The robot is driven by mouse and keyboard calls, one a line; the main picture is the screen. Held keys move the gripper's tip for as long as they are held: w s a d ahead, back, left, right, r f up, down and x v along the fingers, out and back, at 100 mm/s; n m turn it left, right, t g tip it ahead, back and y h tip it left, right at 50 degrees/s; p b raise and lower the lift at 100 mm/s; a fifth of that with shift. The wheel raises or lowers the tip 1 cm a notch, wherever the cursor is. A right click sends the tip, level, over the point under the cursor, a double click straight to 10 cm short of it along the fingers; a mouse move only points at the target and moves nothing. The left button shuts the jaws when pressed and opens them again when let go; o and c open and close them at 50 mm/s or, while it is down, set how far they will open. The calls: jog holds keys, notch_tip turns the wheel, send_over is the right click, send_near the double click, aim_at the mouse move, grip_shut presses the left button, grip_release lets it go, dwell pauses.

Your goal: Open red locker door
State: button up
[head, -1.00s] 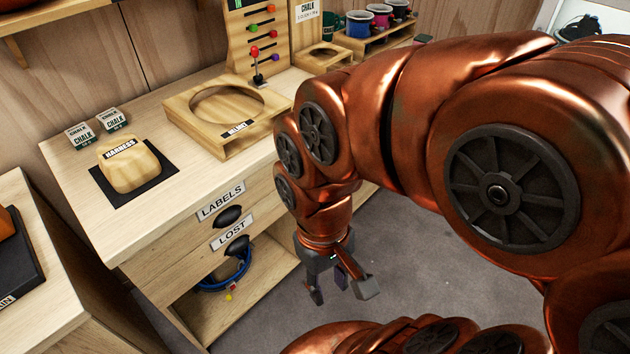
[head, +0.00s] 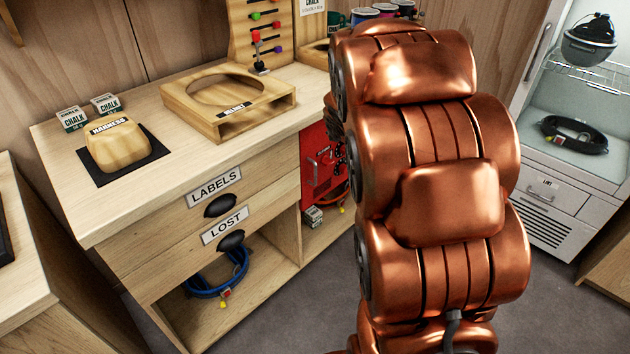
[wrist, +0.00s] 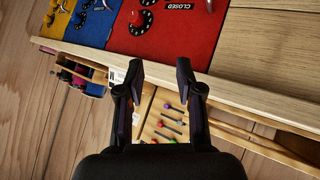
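The red locker door (head: 318,165) shows under the counter in the head view, partly hidden by my arm. In the wrist view the red locker door (wrist: 185,35) is at the top, with a round red-and-black dial (wrist: 140,20), a metal handle at the upper edge and an upside-down CLOSED label (wrist: 180,6). The door looks shut. My gripper (wrist: 160,72) is open and empty in the wrist view, its fingers spread below the red panel in the picture, apparently apart from it. In the head view my gripper is hidden behind my arm.
Blue (wrist: 92,22) and yellow (wrist: 58,18) panels lie beside the red one. The wooden counter (head: 300,85) overhangs the red door. A chalk box (head: 313,216) stands near the red door. A blue rope coil (head: 215,280) lies in the open shelf. Grey floor lies in front.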

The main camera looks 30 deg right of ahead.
jog(key=w+d+f+n+t+y+b, duration=0.1)
jog(key=w+d+f+n+t+b, duration=0.15)
jog(key=w+d+f+b, duration=0.3)
jog(key=n+t+y+b, duration=0.3)
jog(key=t+y+b, duration=0.4)
jog(key=y, duration=0.5)
send_over(315, 183)
jog(key=b, duration=0.1)
jog(key=shift+g, duration=0.75)
jog(key=shift+w+d+f, duration=0.1)
jog(key=shift+f, duration=3.85)
jog(key=shift+w+d+f, duration=0.1)
jog(key=shift+f, duration=3.85)
grip_shut()
